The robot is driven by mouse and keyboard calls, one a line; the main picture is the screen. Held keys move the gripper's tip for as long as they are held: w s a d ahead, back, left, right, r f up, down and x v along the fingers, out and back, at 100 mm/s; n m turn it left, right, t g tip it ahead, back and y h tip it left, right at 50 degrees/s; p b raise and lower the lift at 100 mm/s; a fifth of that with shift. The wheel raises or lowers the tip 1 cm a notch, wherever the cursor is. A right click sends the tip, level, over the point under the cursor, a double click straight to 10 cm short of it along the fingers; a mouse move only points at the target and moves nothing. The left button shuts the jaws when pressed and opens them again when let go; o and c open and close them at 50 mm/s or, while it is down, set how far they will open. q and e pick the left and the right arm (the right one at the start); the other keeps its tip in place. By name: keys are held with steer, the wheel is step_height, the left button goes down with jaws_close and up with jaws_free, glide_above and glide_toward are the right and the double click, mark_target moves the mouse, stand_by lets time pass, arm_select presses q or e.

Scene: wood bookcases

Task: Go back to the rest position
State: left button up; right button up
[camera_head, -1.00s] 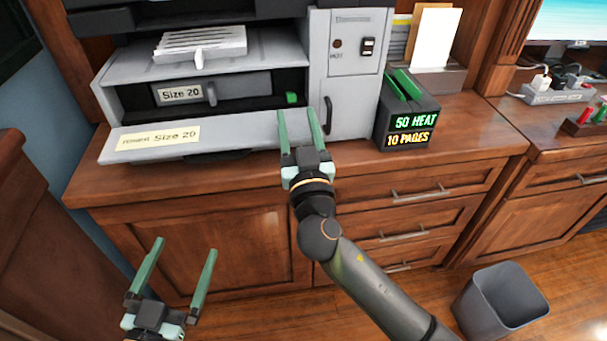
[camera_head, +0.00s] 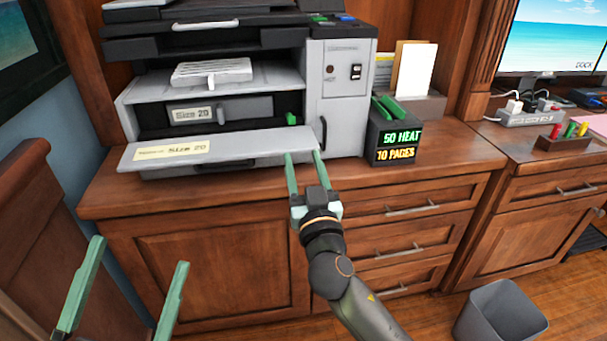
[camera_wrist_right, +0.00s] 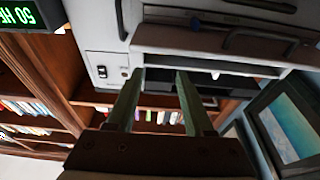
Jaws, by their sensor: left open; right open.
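My right gripper (camera_head: 304,172) is open and empty in the middle of the head view. Its green fingertips are by the front lower edge of the grey printer (camera_head: 340,100); I cannot tell whether they touch it. In the right wrist view the two fingers (camera_wrist_right: 158,90) are apart with nothing between them, and the printer front lies beyond them. My left gripper (camera_head: 130,265) is at the lower left of the head view, open and empty. Its base is cut off by the picture's bottom edge.
The printer's labelled front flap (camera_head: 200,148) is folded out above the wooden cabinet (camera_head: 200,255). A black box with lit text (camera_head: 395,140) stands to its right. A grey bin (camera_head: 500,315) is on the floor at lower right. A monitor (camera_head: 550,40) stands far right.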

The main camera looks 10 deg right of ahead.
arm_select(q)
steer(key=shift+s+r, duration=0.2)
steer(key=shift+s, duration=0.1)
